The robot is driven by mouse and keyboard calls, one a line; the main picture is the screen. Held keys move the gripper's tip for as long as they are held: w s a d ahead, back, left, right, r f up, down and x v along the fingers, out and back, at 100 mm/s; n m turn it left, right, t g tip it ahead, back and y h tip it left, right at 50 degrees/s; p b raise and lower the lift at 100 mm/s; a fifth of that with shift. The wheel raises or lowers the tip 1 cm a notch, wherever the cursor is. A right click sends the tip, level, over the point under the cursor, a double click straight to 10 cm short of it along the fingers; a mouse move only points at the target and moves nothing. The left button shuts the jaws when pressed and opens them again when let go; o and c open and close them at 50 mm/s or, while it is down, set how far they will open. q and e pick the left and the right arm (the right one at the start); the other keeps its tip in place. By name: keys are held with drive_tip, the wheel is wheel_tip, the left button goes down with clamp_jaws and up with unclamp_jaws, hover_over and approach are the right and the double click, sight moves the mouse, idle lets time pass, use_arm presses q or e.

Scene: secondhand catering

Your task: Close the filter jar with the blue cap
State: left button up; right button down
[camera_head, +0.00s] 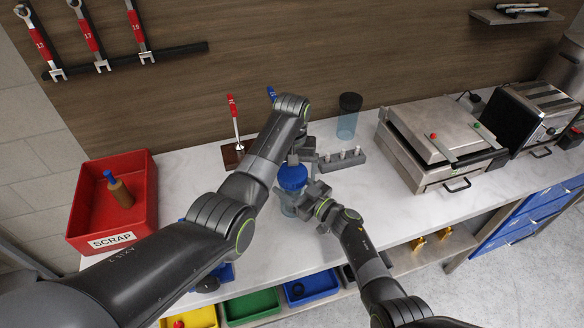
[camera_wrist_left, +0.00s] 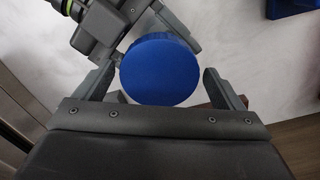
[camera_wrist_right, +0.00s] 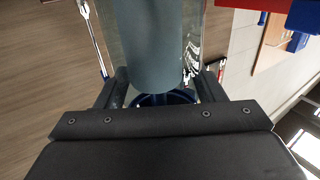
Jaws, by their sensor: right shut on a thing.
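The clear filter jar (camera_head: 289,203) stands upright over the white counter, with the blue cap (camera_head: 292,177) at its top. I cannot tell whether the cap is fully seated. My right gripper (camera_head: 310,196) is shut on the jar's side. The right wrist view shows the jar's clear wall with a grey filter (camera_wrist_right: 155,45) inside and a blue ring low between the fingers. My left gripper (camera_wrist_left: 162,88) is open above the cap. Its fingers stand on either side of the round cap (camera_wrist_left: 160,70), with a small gap visible at the right.
A grey rack (camera_head: 343,161) with small pale pieces and a black-lidded jar (camera_head: 347,120) stand behind. A red scrap bin (camera_head: 87,215) is at the left, a steel press (camera_head: 436,140) at the right. Colored bins, including a green one (camera_head: 252,305), are below the counter's front edge.

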use_arm(q)
drive_tip(key=c, duration=0.9)
drive_tip(key=o, duration=1.2)
drive_tip(key=shift+r, duration=3.75)
use_arm(e)
drive_tip(key=shift+c, duration=1.3)
unclamp_jaws()
